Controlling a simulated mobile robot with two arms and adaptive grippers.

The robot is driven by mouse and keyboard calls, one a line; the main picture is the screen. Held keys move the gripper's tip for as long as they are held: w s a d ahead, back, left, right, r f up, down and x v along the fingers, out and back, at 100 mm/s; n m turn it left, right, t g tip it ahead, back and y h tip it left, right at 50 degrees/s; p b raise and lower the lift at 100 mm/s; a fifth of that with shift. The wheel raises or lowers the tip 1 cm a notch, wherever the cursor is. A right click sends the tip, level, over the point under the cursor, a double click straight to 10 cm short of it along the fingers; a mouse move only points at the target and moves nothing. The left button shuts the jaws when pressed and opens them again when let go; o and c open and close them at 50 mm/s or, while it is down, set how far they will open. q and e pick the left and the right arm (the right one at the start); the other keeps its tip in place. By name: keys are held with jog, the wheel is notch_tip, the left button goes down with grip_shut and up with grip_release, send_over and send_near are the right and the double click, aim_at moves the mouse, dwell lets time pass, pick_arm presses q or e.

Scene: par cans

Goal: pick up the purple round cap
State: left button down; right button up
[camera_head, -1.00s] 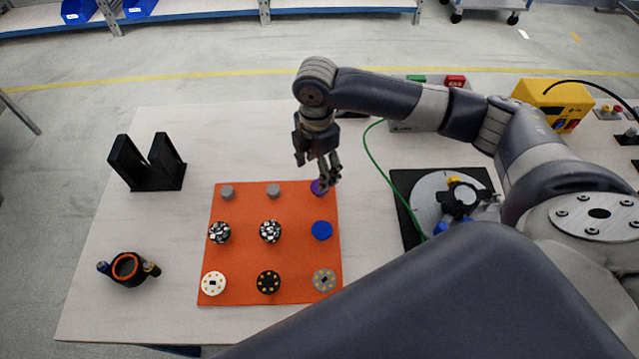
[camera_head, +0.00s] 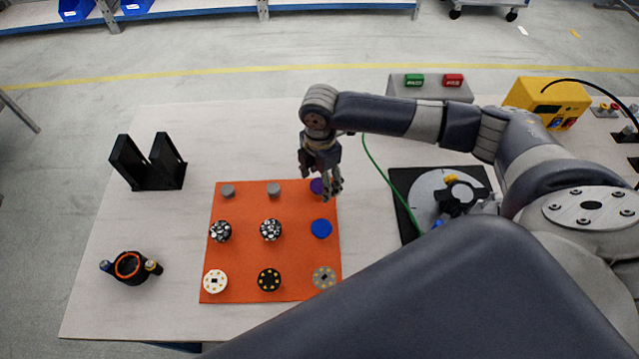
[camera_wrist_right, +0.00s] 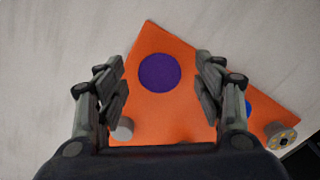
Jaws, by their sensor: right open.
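The purple round cap (camera_head: 317,187) lies at the far right corner of the orange mat (camera_head: 245,257), partly hidden behind my right gripper's fingers in the head view. In the right wrist view the whole purple cap (camera_wrist_right: 160,72) shows as a flat disc between the open fingers, a little beyond them. My right gripper (camera_head: 330,192) is open and empty, pointing down above the cap; its two fingers also show in the right wrist view (camera_wrist_right: 163,80). I cannot see contact with the cap. My left gripper is not in view.
The mat also holds a blue cap (camera_head: 321,229), two grey pieces, and several patterned round parts. A black stand (camera_head: 148,165) and a black ring holder (camera_head: 129,267) stand at left. A round fixture (camera_head: 445,200) and green cable are at right.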

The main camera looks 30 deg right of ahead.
jog(key=shift+f, duration=0.2)
dwell(0.4)
jog(key=c, duration=0.9)
